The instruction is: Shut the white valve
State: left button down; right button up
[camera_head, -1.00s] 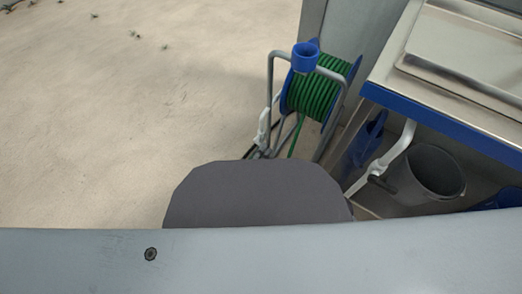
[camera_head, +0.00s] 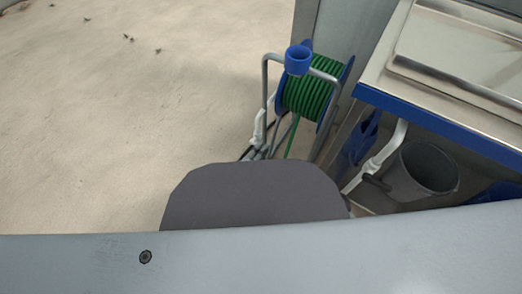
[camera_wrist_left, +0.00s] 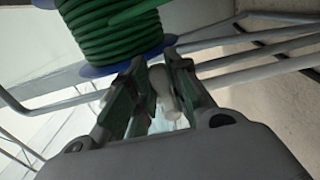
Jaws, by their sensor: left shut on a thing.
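My left gripper (camera_wrist_left: 158,85) shows in the left wrist view, with its two dark fingers on either side of a white rounded piece, the white valve (camera_wrist_left: 163,92). The gripper is shut on it, right below the reel of green hose (camera_wrist_left: 115,38). In the head view a white fitting (camera_head: 258,127) shows at the left leg of the hose reel (camera_head: 308,97). Dark finger-like parts lie just below it, mostly hidden behind my own grey body. I cannot tell which way the valve's handle is turned. My right gripper is not in view.
To the right are a steel sink counter (camera_head: 440,60), a white pipe (camera_head: 386,155) and a grey bucket (camera_head: 425,172). The pale floor (camera_head: 120,120) at left is open.

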pick_arm(q)
jog(key=c, duration=1.3)
grip_release()
jog(key=shift+c, duration=0.2)
jog(key=shift+w+d+r, duration=0.1)
jog(key=shift+r, duration=1)
jog(key=shift+w+r, duration=0.1)
jog(key=shift+r, duration=1)
jog(key=o, duration=0.8)
jog(key=r, duration=0.3)
jog(key=shift+w+r, duration=0.15)
jog(key=shift+w, duration=0.1)
jog(key=shift+c, duration=0.2)
jog(key=shift+s+a+r, duration=0.1)
jog(key=shift+s+r, duration=0.05)
jog(key=shift+r, duration=0.4)
jog(key=shift+s+a+r, duration=0.1)
jog(key=shift+r, duration=0.45)
jog(key=shift+c, duration=0.3)
jog(key=shift+s+r, duration=0.1)
jog(key=shift+r, duration=0.1)
jog(key=c, duration=0.7)
jog(key=shift+s+f, duration=0.1)
jog(key=shift+f, duration=0.1)
